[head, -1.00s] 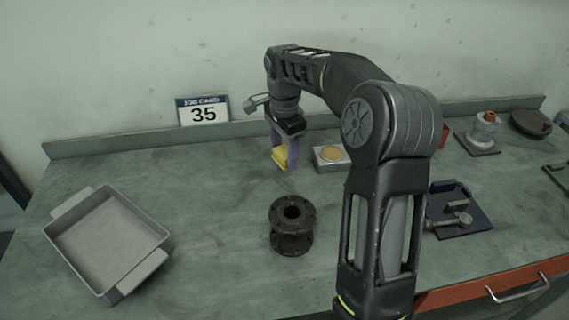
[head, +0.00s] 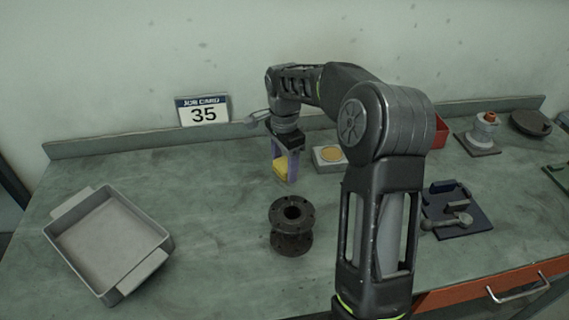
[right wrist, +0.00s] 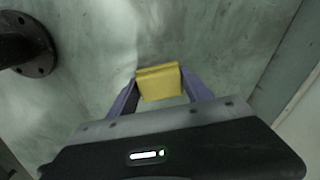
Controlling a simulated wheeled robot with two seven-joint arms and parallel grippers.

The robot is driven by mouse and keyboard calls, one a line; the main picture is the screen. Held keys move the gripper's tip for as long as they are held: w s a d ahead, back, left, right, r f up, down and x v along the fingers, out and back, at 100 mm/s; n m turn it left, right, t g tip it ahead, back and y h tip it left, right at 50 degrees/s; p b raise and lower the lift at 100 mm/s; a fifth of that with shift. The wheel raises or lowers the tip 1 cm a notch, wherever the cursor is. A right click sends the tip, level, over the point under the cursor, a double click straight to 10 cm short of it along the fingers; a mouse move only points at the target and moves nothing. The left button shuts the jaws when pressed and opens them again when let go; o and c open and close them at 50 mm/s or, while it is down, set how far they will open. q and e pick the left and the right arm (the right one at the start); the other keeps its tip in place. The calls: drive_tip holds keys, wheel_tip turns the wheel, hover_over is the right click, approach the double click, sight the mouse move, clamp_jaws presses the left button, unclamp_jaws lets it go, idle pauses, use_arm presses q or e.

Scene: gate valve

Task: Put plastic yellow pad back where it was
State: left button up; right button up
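The yellow pad (head: 281,164) is between the fingers of my right gripper (head: 285,172) in the head view, over the back middle of the bench. In the right wrist view the pad (right wrist: 159,83) sits between both purple fingertips of the right gripper (right wrist: 160,88), which touch its sides. The gripper is shut on it and points down. Whether the pad touches the bench is hard to tell. My left gripper is not in view.
A dark flanged spool (head: 291,226) stands in front of the gripper. A grey block with a round yellow top (head: 330,156) is just right of it. A grey tray (head: 107,244) lies at the left. A job card (head: 203,111) stands behind. Bench between tray and spool is clear.

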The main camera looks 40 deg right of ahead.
sight(285, 164)
drive_tip(key=o, duration=0.4)
wheel_tip(285, 164, up, 8)
drive_tip(key=shift+f, duration=0.1)
idle(0.5)
idle(0.8)
